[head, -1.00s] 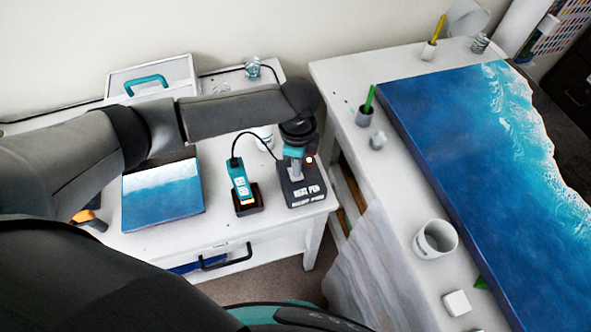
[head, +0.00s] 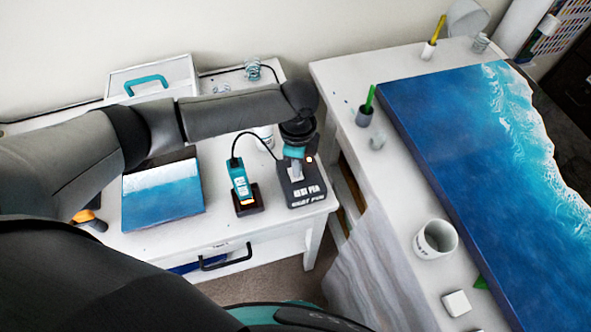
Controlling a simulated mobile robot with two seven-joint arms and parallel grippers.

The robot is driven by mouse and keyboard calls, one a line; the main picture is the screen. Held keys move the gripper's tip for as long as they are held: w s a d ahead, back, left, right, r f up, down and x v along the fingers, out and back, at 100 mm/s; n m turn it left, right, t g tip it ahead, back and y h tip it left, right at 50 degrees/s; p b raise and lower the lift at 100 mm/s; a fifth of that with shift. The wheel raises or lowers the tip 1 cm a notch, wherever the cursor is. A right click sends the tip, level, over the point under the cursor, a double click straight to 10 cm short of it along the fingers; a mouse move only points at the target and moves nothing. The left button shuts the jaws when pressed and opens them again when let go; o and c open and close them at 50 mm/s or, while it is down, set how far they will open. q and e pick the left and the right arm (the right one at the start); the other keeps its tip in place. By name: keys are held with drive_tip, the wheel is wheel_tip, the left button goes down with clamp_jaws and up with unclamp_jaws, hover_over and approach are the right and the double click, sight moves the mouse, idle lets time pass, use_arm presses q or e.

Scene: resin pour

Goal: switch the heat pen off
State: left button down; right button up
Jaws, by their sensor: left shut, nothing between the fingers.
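The heat pen base (head: 305,194) is a dark box with white lettering near the right front corner of the left table. A small lit orange-white spot shows on its top right. The teal heat pen (head: 240,183) stands in a dark holder (head: 249,206) to the left, with a black cord running up from it. My left gripper (head: 295,173) points down over the base, its fingers shut and empty, at or just above the base's top. I cannot tell whether it touches. My right gripper is not in view.
A small blue and white painting (head: 163,195) lies left of the pen. A white case with a teal handle (head: 148,79) stands at the back. On the right table are a big blue resin panel (head: 455,150), a white mug (head: 435,240) and a white block (head: 456,303).

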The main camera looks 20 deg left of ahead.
use_arm(q)
drive_tip(key=shift+f+b, duration=0.55)
drive_tip(key=shift+f, duration=0.45)
idle(0.8)
drive_tip(key=shift+s+r, duration=0.1)
wheel_tip(320, 180, up, 5)
drive_tip(key=p, duration=0.5)
drive_tip(key=shift+p, duration=0.3)
drive_tip(key=shift+r+p, duration=0.9)
drive_tip(key=shift+r, duration=0.05)
